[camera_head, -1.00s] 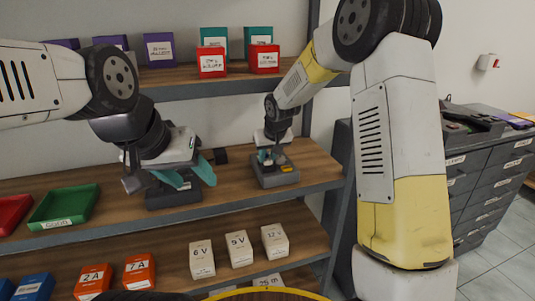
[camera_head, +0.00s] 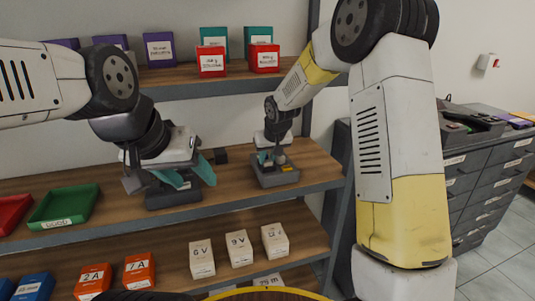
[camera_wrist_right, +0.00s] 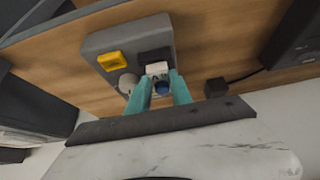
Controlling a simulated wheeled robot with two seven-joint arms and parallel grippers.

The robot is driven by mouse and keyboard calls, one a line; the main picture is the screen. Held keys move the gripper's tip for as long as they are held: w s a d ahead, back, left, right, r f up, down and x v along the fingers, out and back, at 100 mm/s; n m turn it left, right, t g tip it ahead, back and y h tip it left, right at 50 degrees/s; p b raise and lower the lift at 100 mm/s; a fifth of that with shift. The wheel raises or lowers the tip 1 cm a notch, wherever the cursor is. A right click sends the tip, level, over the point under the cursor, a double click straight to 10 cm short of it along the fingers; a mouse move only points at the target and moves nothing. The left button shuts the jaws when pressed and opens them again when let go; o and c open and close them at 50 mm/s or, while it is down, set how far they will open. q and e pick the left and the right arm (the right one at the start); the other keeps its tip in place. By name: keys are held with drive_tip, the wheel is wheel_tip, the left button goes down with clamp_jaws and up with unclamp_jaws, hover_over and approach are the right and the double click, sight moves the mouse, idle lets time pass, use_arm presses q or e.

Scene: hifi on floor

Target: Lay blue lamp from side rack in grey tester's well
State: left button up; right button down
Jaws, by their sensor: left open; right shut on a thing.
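The grey tester (camera_head: 277,180) stands on the middle shelf near its right end. In the right wrist view the tester (camera_wrist_right: 98,45) shows a yellow button, a pale round knob and a dark well (camera_wrist_right: 154,55). My right gripper (camera_head: 271,160) is over the tester. In the right wrist view its teal fingers (camera_wrist_right: 161,88) are shut on the blue lamp (camera_wrist_right: 161,87), whose white part points at the well. I cannot tell whether the lamp touches the well. My left gripper (camera_head: 188,179) is open, in front of a second dark unit (camera_head: 172,197) on the same shelf.
A green tray (camera_head: 64,208) and a red tray (camera_head: 12,213) sit left on the middle shelf. Labelled boxes stand above and below. A grey drawer cabinet (camera_head: 485,165) with a dark rack (camera_head: 470,117) on top stands right. A small black block (camera_head: 220,155) lies behind.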

drive_tip(key=shift+f, duration=0.15)
idle(0.5)
drive_tip(key=c, duration=1.1)
unclamp_jaws()
drive_tip(key=shift+o, duration=0.2)
